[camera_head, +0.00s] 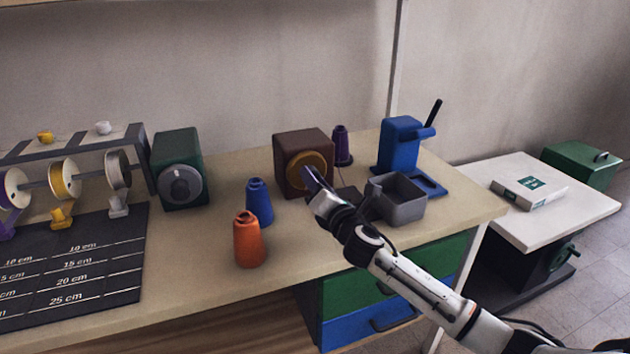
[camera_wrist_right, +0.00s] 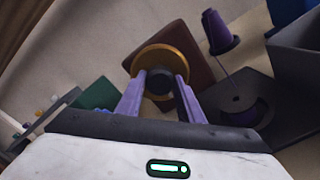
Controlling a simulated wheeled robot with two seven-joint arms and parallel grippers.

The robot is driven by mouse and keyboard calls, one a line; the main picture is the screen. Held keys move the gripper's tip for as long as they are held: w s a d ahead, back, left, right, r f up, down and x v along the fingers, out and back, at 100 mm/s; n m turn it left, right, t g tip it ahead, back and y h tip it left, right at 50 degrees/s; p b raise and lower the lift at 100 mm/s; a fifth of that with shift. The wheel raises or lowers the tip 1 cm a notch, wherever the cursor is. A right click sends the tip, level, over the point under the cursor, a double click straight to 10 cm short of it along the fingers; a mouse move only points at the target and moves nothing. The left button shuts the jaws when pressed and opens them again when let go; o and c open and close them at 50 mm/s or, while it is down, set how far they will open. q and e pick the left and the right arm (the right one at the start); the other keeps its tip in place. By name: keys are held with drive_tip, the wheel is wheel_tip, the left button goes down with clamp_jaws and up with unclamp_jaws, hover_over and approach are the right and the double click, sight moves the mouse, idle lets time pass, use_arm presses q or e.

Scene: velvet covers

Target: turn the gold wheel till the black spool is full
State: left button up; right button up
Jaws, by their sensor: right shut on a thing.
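The gold wheel (camera_head: 300,162) is on the front of a dark brown box (camera_head: 292,145) on the table. In the right wrist view the gold wheel (camera_wrist_right: 150,57) has a dark round knob (camera_wrist_right: 160,82) at its front. My right gripper (camera_head: 311,179) is at the wheel, its purple fingers (camera_wrist_right: 160,90) shut on the knob. A dark flat piece with a black round spool (camera_wrist_right: 240,98) and a purple band lies right of the fingers; how full it is I cannot tell. A thread runs toward it from the purple cone (camera_wrist_right: 218,32). My left gripper is not in view.
A grey open bin (camera_head: 405,204) stands close right of my gripper, with a blue device (camera_head: 399,143) behind. Blue (camera_head: 259,203) and orange (camera_head: 249,240) cones stand left. A green box with a dial (camera_head: 177,168) and ribbon rack are further left.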

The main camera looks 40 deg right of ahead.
drive_tip(key=m, duration=0.7)
drive_tip(key=shift+m+p, duration=0.3)
drive_tip(key=m, duration=0.3)
drive_tip(key=shift+f+m+p, duration=0.1)
drive_tip(key=shift+m+p, duration=0.2)
drive_tip(key=shift+p, duration=0.05)
drive_tip(key=m, duration=0.2)
drive_tip(key=shift+m+p, duration=0.35)
drive_tip(key=shift+m, duration=0.05)
drive_tip(key=shift+m+p, duration=0.3)
drive_tip(key=shift+m, duration=0.5)
drive_tip(key=m+p, duration=0.1)
drive_tip(key=m, duration=0.2)
drive_tip(key=shift+m+p, duration=0.5)
drive_tip(key=shift+m, duration=0.7)
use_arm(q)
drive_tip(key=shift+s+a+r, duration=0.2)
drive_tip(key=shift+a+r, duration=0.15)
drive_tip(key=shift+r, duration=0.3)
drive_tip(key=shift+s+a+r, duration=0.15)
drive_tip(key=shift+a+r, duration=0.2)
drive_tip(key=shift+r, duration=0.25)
use_arm(e)
drive_tip(key=shift+f, duration=0.1)
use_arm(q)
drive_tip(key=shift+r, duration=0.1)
use_arm(e)
drive_tip(key=shift+m, duration=0.4)
